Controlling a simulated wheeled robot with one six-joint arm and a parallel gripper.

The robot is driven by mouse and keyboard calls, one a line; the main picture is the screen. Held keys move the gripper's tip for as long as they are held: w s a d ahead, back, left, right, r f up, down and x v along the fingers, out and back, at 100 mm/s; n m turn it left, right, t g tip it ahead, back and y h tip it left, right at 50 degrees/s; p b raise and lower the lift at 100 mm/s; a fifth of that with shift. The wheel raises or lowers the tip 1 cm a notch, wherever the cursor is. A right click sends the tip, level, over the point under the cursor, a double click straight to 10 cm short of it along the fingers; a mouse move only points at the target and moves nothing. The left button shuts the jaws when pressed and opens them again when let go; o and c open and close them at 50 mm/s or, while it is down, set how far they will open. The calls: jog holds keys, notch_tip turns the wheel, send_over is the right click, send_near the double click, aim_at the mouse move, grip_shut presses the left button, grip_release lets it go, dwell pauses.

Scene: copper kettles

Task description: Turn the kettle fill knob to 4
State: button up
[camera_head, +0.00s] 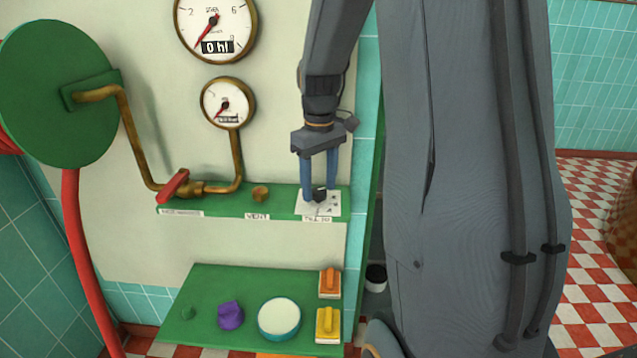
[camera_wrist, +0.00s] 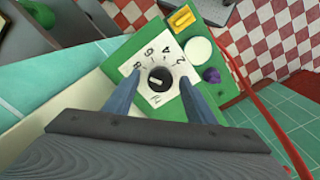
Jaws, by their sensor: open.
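The fill knob (camera_head: 319,196) is small and black, on a white dial card (camera_head: 331,209) at the right end of the upper green shelf. In the wrist view the knob (camera_wrist: 160,79) sits at the middle of the card (camera_wrist: 155,56), which carries the numbers 2, 4, 6 and 8. A light mark shows on the knob, but I cannot tell which number it points to. My gripper (camera_head: 319,190) is open and points down over the knob. Its blue fingers stand on either side of the knob, with a visible gap to each in the wrist view (camera_wrist: 158,92).
A red-handled valve (camera_head: 174,186) and a brass vent knob (camera_head: 260,194) are left on the same shelf. Two gauges hang above. A lower green shelf (camera_head: 205,285) holds a purple knob (camera_head: 231,315), a round white button (camera_head: 279,317), and orange (camera_head: 330,281) and yellow (camera_head: 328,323) switches.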

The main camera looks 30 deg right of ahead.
jog(key=c, duration=1)
jog(key=shift+c, duration=0.2)
